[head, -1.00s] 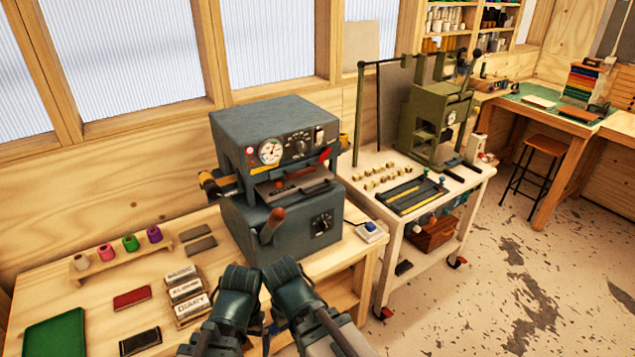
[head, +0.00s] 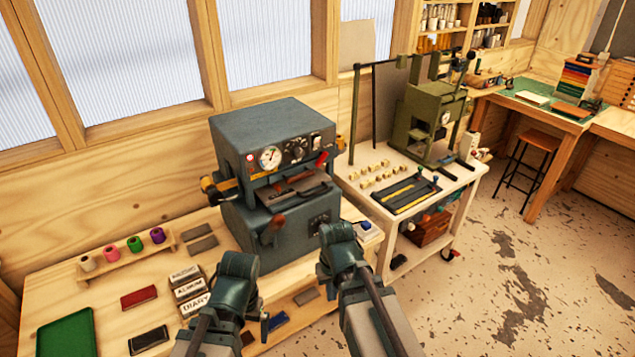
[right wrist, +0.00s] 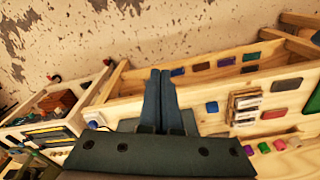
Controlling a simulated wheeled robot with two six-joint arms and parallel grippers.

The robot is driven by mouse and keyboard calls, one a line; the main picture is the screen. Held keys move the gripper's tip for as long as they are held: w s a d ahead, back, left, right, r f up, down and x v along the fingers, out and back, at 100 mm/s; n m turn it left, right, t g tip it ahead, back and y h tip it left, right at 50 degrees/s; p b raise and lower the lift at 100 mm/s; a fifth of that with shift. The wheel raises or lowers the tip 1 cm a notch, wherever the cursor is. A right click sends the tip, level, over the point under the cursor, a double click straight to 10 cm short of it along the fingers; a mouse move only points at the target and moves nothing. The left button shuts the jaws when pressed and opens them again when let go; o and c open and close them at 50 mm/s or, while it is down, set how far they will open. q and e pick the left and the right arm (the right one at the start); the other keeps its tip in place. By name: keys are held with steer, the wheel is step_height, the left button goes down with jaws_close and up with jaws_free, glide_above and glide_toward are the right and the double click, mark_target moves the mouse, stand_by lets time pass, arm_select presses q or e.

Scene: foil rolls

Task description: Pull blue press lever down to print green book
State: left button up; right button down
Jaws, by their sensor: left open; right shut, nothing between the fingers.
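The blue-grey press (head: 272,140) stands on the left bench, with a gauge and knobs on its front. A lever with a red-brown grip (head: 273,226) is at its lower front left, and a red handle (head: 321,158) is at its right. No green book shows clearly; I cannot tell what lies in the press slot. My left gripper (head: 262,322) hangs in front of the bench, apart from the press, its fingers mostly hidden by the wrist. My right gripper (head: 342,247) is in front of the press's right side; the right wrist view shows its fingers (right wrist: 160,76) shut and empty.
A green tray-like rectangle (head: 68,336), lettered blocks (head: 190,290) and a spool rack (head: 125,250) lie on the bench's left. A blue button box (head: 366,229) is right of the press. A cart (head: 365,203) with an olive press (head: 428,120) stands further right.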

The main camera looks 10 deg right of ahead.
arm_select(q)
steer(key=shift+r, duration=0.2)
arm_select(e)
steer(key=w+d+r+m+t+y, duration=0.1)
steer(key=w+m, duration=0.3)
steer(key=w, duration=0.7)
steer(key=w+d+r+m+t+y, duration=0.1)
steer(key=w+d+r+m+t, duration=0.1)
steer(key=w, duration=1)
steer(key=w+d+r+m+t+y, duration=0.1)
steer(key=w+r+m+t, duration=0.3)
steer(key=w+m, duration=0.3)
steer(key=shift+w+d+t, duration=0.25)
steer(key=shift+w+t, duration=0.05)
steer(key=shift+w, duration=2.05)
